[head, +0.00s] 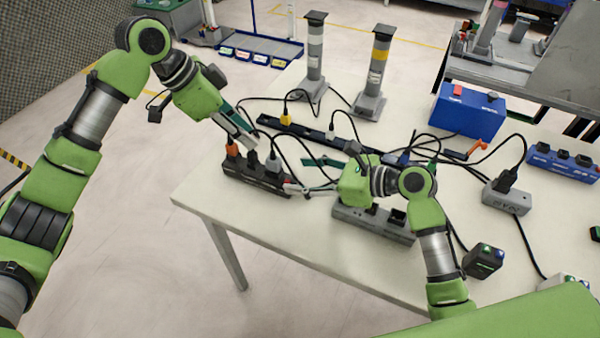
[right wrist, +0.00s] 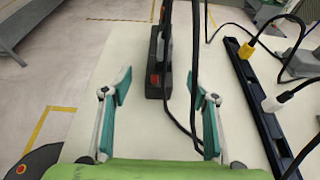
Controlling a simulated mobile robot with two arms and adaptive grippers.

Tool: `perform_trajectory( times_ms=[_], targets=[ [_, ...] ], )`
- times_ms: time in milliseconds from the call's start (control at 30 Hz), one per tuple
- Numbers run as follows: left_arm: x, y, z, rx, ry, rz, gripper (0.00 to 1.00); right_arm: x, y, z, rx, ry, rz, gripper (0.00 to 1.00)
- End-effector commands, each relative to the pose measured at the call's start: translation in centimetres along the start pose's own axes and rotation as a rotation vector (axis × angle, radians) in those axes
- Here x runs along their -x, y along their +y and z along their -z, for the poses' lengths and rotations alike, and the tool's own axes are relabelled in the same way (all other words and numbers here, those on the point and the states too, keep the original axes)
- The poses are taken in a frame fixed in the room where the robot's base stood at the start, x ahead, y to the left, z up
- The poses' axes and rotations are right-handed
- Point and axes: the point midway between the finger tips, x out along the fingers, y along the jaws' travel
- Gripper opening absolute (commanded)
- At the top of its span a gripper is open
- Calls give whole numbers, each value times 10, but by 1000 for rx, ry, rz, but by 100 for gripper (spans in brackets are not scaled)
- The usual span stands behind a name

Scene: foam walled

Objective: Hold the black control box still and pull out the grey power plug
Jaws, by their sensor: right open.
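The black control box (head: 250,180) is a long, low block near the table's left edge, with several plugs standing in its top. The grey power plug (head: 273,162) stands upright in its right part, beside a black plug; an orange plug (head: 232,148) is at its left end. My left gripper (head: 247,140) is just above the plugs, pointing down at them; its finger gap is unclear. My right gripper (head: 297,175) is open at the box's right end. In the right wrist view its fingers are wide apart, with the box (right wrist: 154,85) ahead between them.
A grey power strip (head: 360,220) lies beneath my right arm. A long dark strip (head: 300,130) with a yellow plug (head: 286,119) lies behind. Black cables cross the table. Two signal posts (head: 372,75) and a blue box (head: 467,112) stand farther back.

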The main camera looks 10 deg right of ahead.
Motion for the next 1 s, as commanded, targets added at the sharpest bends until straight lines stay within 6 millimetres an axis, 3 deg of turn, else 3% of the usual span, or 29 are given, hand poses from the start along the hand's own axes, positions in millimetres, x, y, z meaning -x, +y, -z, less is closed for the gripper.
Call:
perform_trajectory(
  times_ms=[267, 700, 1000],
  targets=[
    [0, 0, 0, 0, 0, 0, 28, -30, -1, 0, 0, 6, -5, 54],
    [0, 0, 0, 0, 0, 0, 28, -114, -1, 1, 1, 7, -5, 54],
    [0, 0, 0, 0, 0, 0, 28, -139, -1, 2, 2, 8, -4, 54]
  ],
)
